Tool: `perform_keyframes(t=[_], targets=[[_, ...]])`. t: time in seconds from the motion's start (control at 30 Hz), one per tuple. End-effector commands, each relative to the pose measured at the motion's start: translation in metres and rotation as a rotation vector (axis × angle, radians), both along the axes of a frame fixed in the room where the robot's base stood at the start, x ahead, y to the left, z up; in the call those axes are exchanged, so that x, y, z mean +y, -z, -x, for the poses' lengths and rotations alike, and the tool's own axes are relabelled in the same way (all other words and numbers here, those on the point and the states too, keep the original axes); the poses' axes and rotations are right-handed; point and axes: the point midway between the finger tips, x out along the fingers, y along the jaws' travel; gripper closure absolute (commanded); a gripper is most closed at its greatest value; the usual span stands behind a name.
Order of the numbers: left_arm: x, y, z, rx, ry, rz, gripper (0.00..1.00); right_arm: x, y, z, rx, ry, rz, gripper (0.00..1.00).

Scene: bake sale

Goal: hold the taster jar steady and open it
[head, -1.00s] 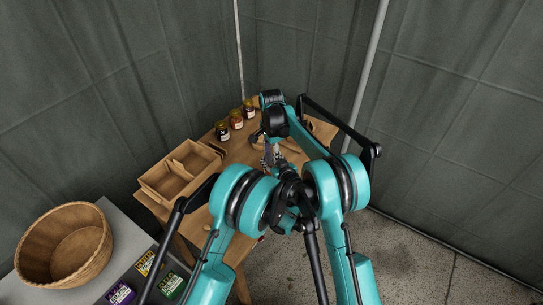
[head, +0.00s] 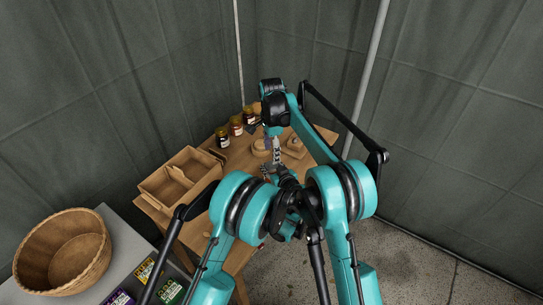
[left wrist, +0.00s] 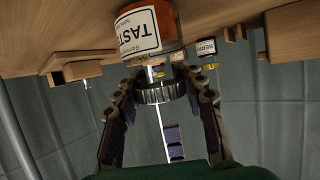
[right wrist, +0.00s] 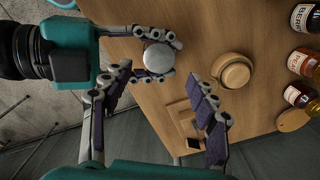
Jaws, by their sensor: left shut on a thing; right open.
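The taster jar (left wrist: 138,30) has a white label and orange contents, and shows at the top of the left wrist view. In the right wrist view the lid (right wrist: 158,56) is a plain silver disc with the left fingers on both sides. In the head view the arms mostly hide the jar.
A divided wooden tray (head: 180,178) sits at the left. A round wooden piece (right wrist: 234,70) is beside the taster jar. A basket (head: 62,252) stands on the grey table.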

Motion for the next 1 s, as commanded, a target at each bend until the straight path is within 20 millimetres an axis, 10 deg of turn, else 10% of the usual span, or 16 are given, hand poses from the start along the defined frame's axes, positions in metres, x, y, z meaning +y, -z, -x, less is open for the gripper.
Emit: perform_keyframes(t=[0.2,0.7,1.0], targets=[[0.0,0.0,0.0,0.0,0.0,0.0,1.0,0.0,-0.019,0.001,0.002,0.171,-0.001,0.41],[0.0,0.0,0.0,0.0,0.0,0.0,1.0,0.0,0.048,0.001,0.002,0.177,-0.001,0.41],[0.0,0.0,0.0,0.001,0.0,0.0,1.0,0.0,0.057,0.001,0.002,0.177,-0.001,0.41]])
